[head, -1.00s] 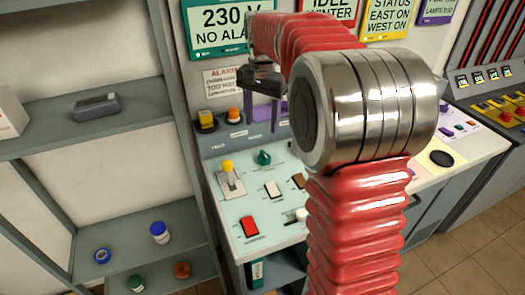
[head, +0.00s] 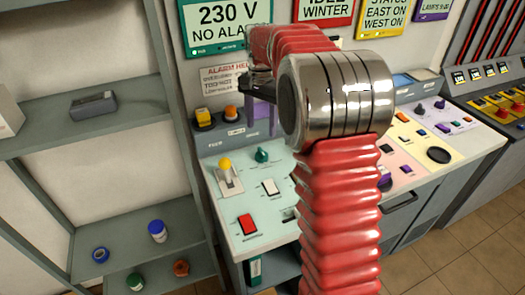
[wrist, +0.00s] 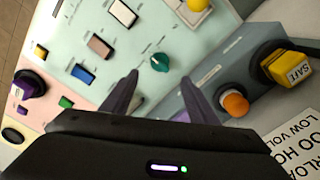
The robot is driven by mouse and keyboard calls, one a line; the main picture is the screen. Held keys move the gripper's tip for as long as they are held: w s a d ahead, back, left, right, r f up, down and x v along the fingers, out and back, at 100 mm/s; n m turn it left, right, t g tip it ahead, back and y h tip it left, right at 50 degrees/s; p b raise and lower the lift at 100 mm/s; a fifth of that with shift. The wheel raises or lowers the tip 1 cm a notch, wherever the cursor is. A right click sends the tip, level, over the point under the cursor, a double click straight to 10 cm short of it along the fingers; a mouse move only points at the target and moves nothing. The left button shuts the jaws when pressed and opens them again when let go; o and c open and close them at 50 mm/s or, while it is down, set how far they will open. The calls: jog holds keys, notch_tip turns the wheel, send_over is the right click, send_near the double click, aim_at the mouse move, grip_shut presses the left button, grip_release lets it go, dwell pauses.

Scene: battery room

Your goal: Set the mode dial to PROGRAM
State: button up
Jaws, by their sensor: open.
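A teal dial (head: 262,155) with a pointer-shaped knob stands on the pale green panel of the console. It also shows in the wrist view (wrist: 160,62), just beyond and between my fingertips. The lettering around it is too small to read, so I cannot tell its setting or whether it is the mode dial. A dark purple knob (wrist: 30,84) shows at the left of the wrist view, on a pink panel. My gripper (head: 262,118) is open, with purple fingers above the back of the console; its fingers also show in the wrist view (wrist: 158,80). Nothing is between them.
A yellow-knobbed lever (head: 226,165), a red rocker switch (head: 247,223) and a white rocker (head: 270,187) share the green panel. An orange button (head: 231,113) and a yellow SAFE block (wrist: 290,67) stand behind. Grey shelves (head: 150,120) stand at left.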

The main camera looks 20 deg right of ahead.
aim_at(261, 151)
notch_tip(261, 151, down, 11)
jog(key=shift+f, duration=0.2)
dwell(0.3)
jog(key=shift+c, duration=0.2)
jog(key=shift+d, duration=0.1)
jog(key=c, duration=1)
jog(key=shift+a, duration=0.25)
dwell(0.6)
jog(key=o, duration=1)
jog(key=shift+d, duration=0.1)
jog(key=shift+o, duration=0.2)
jog(key=shift+r, duration=0.1)
notch_tip(261, 151, up, 14)
jog(key=shift+f, duration=0.25)
